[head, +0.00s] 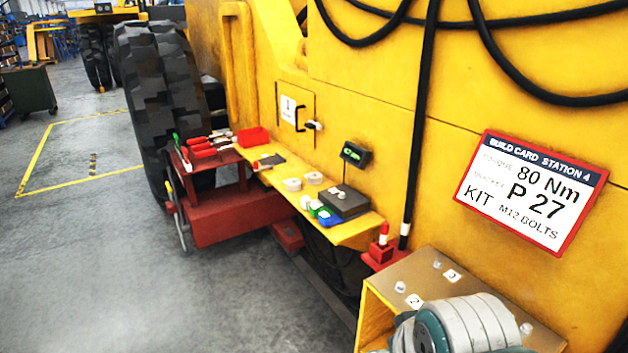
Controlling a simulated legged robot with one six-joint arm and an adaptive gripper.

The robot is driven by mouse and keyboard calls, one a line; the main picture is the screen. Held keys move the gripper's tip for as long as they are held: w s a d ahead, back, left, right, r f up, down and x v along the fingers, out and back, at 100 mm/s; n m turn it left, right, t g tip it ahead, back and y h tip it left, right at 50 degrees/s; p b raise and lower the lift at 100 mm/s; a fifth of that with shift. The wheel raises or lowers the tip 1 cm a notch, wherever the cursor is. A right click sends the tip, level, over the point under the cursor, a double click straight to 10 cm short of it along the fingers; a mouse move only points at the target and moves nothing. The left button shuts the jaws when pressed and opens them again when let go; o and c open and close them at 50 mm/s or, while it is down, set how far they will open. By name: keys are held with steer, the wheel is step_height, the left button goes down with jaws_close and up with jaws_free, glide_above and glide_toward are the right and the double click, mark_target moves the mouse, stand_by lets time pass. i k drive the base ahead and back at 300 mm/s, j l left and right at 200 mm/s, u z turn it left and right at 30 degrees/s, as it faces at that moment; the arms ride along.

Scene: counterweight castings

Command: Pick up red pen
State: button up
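I cannot clearly single out a red pen at this size. Several small slim items in red, white and black (203,146) lie on the red cart's top at the left, too small to tell apart. A green slim item (177,139) stands at that cart's left edge. A red and white upright object (383,235) stands on a red block right of the yellow shelf; I cannot tell what it is. My gripper is not in view.
The yellow shelf (350,236) holds white round pieces (293,184), a dark box (345,201) and a red bin (253,137). A tan-topped box (425,278) is at the lower right. A large tyre (160,90) stands behind the red cart (225,217). Grey floor at left is clear.

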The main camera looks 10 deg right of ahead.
mark_target(385, 226)
steer(key=z, duration=0.65)
steer(key=i+j+z, duration=0.6)
steer(key=j, duration=0.15)
steer(key=i+j+z, duration=0.1)
steer(key=j+z, duration=0.2)
steer(key=j, duration=0.15)
steer(key=i+j, duration=0.15)
steer(key=j, duration=0.15)
steer(key=i+j, duration=0.1)
steer(key=j, duration=0.25)
